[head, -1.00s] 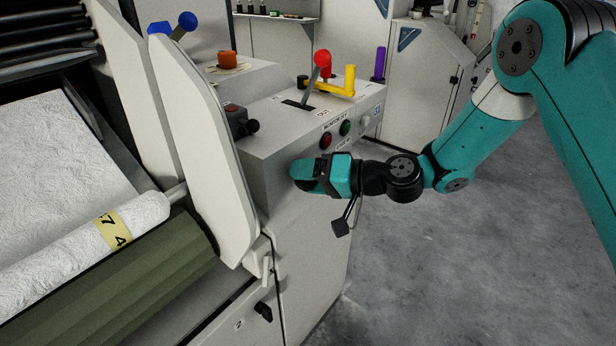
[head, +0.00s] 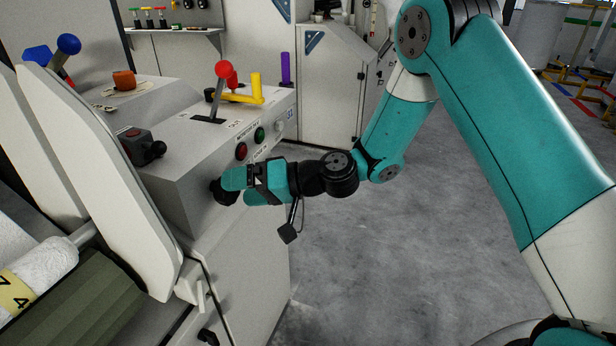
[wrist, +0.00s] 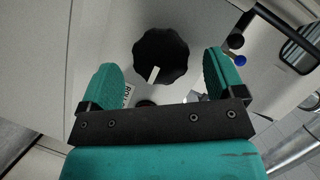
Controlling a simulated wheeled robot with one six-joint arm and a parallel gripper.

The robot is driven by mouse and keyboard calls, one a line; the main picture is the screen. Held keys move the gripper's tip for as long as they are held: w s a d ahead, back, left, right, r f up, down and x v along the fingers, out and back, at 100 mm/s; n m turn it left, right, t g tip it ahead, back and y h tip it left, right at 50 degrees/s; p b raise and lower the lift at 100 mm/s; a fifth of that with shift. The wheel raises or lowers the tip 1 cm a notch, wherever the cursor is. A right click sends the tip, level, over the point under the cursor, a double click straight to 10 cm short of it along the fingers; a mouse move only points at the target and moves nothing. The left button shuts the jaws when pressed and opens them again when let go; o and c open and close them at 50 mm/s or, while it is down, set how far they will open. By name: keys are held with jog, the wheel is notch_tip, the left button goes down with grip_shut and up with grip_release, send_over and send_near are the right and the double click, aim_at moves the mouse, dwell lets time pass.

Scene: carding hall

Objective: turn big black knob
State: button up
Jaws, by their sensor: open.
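The big black knob (wrist: 161,57) has a scalloped rim and a white pointer mark, which points down and slightly left in the wrist view. In the head view the knob (head: 219,192) shows as a dark shape on the console's front face, partly hidden by my gripper. My gripper (head: 232,190) is open in front of that face, its fingertips at the knob. In the wrist view the two teal fingers of my gripper (wrist: 166,82) stand left and right of the knob, with a gap on each side. I see no contact.
Red (head: 241,151) and green (head: 260,135) buttons sit above my gripper on the console (head: 190,165). Open grey floor (head: 350,260) lies to the right.

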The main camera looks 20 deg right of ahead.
jog(key=v, duration=1.4)
